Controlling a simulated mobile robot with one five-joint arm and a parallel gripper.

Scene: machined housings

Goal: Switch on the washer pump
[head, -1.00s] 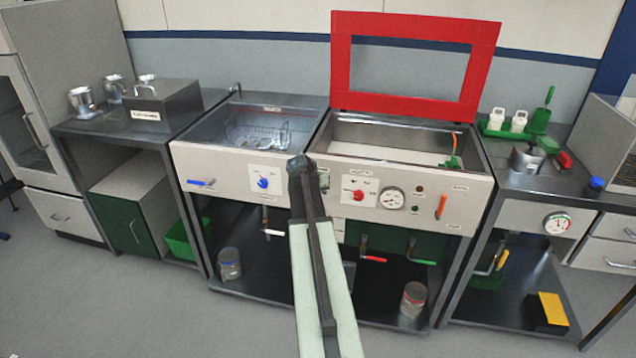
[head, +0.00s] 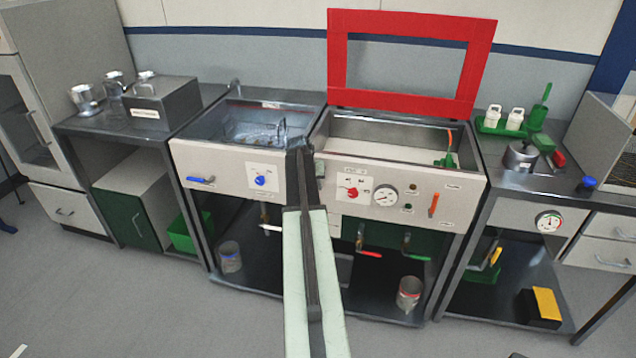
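The right washer has a red-framed lid (head: 480,60) standing open over its basin. Its cream front panel (head: 325,195) carries a red knob (head: 352,193), a round gauge (head: 385,195), small indicator lights and an orange lever (head: 433,205). The left washer has a blue knob (head: 260,181) on a white plate and a blue lever (head: 200,179). The panel labels are too small to read, so I cannot tell which control is the pump's. My gripper (head: 299,148) is in front of the join between the two washers, between the blue and red knobs.
Below the washers are a red-handled valve (head: 368,253), a green-handled valve (head: 415,257) and two jars, one at the left (head: 230,257), one at the right (head: 409,293). A side bench (head: 520,180) holds a green tray (head: 495,128) and a kettle-like pot (head: 520,156). Open floor lies in front.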

